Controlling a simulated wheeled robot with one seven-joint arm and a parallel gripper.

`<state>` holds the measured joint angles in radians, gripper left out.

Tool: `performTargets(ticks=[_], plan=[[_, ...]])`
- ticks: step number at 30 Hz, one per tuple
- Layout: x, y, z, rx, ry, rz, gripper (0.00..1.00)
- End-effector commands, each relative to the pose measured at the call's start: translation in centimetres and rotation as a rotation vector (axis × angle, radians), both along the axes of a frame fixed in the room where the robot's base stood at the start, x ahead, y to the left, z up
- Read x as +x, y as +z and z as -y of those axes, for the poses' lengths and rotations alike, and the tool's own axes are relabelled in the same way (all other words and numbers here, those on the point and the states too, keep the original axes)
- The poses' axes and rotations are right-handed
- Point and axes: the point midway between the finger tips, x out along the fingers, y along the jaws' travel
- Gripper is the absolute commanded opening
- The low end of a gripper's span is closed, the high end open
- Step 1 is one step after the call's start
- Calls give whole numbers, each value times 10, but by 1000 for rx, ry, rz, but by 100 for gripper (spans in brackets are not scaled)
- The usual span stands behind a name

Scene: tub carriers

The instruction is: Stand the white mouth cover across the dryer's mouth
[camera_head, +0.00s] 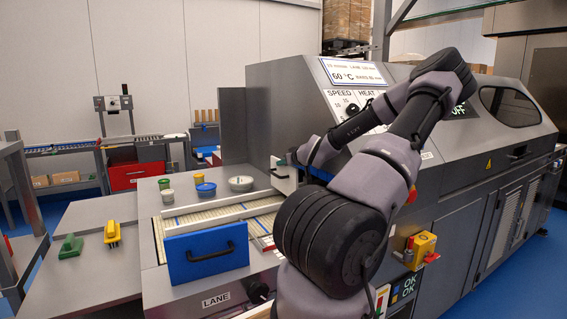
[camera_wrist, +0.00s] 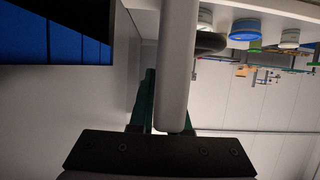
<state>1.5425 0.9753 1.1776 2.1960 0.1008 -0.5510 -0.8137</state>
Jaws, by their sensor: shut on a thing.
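The white mouth cover (camera_head: 286,184) shows as a small pale panel with a dark handle at the dryer's front, beside my gripper (camera_head: 291,158). My gripper is shut on it; my forearm and wrist hide part of the hold. In the wrist view my gripper (camera_wrist: 170,88) has dark green fingers, with a pale upright bar in front of them. The dryer (camera_head: 260,108) is the large grey machine. Its mouth is at the inner end of the lane and is mostly hidden, so I cannot tell whether the cover touches it.
A blue panel with a black handle (camera_head: 207,250) stands across the lane's near end. A blue-lidded tub (camera_head: 205,190), a white bowl (camera_head: 241,183) and small tubs stand behind the lane. Green (camera_head: 70,247) and yellow (camera_head: 113,234) handled items lie on the left table.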

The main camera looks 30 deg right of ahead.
Motion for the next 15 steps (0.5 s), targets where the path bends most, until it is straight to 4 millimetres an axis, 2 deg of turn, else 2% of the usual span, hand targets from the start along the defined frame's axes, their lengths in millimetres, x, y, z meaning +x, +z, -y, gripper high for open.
performTargets(ticks=[15], plan=[[0,-5,0,-2,1,1,0]])
